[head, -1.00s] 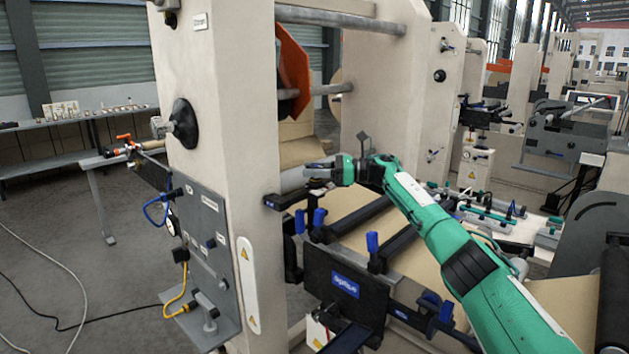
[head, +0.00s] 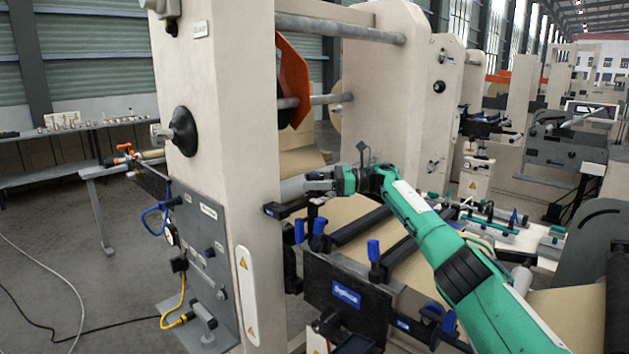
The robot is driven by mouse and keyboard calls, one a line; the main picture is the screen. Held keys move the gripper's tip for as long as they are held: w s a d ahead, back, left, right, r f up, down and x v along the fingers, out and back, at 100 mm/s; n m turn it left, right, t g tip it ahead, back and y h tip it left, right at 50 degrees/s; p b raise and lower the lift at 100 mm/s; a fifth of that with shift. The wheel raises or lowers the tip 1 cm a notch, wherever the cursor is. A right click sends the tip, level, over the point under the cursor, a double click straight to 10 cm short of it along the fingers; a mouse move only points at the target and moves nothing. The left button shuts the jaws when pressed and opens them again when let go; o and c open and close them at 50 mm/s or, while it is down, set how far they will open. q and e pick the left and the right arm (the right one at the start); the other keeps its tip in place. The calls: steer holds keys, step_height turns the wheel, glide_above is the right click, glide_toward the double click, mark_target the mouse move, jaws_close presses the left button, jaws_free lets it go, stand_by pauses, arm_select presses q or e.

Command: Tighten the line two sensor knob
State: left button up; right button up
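The near machine has several blue knobs and levers along its black rails. Two small blue knobs (head: 300,229) stand close together below the black bracket (head: 288,207) on the upright. A taller blue lever (head: 373,252) stands to the right on the front rail. I cannot tell which is the line two sensor knob. My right gripper (head: 314,186) reaches from the right to just above the bracket end, over the blue knobs. Its fingers are small and dark here, and I cannot tell whether they are apart or touch anything. My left gripper is out of view.
The cream upright (head: 225,120) stands left of my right gripper, with a grey panel (head: 200,240) carrying hoses and a yellow cable. Brown paper web (head: 350,212) runs beneath my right arm. A workbench (head: 80,128) is at the back left. Floor at left is mostly clear, with cables.

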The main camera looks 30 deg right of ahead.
steer(key=shift+s+r, duration=0.1)
steer(key=shift+r, duration=0.1)
steer(key=shift+s+d, duration=0.15)
steer(key=shift+d, duration=0.15)
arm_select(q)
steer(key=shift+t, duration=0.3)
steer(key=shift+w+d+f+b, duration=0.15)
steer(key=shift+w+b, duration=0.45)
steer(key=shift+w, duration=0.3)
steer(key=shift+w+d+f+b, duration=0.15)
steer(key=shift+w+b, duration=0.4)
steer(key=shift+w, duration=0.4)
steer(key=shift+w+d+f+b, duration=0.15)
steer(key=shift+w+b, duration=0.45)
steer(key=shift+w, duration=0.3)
arm_select(e)
steer(key=v, duration=1.3)
steer(key=shift+o, duration=0.4)
